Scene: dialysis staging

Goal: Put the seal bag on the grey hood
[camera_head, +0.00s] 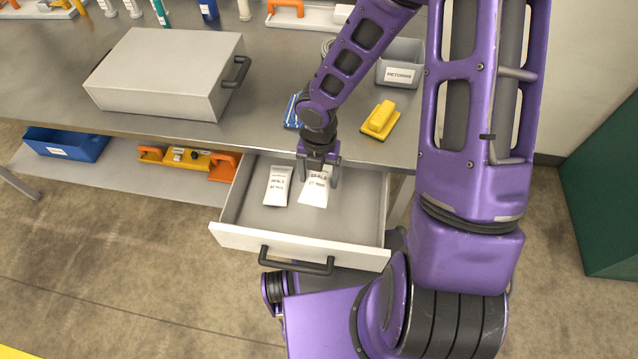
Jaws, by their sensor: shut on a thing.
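My gripper (319,178) reaches down into the open drawer and is shut on a white seal bag (314,194) with dark print reading "SEALS". The gripper covers the bag's upper end. I cannot tell whether the bag touches the drawer floor. A second, similar white seal bag (278,186) lies just left of it in the drawer. The grey hood (165,65), a wide box with a flat top and a dark handle on its right side, stands on the bench at the left, and its top is bare.
The drawer (250,216) is pulled out under the bench (255,120). A yellow block (381,119), a blue item (292,112) and a grey labelled bin (400,65) are on the bench. A blue bin (66,144) and yellow-orange tool (190,158) sit on the lower shelf.

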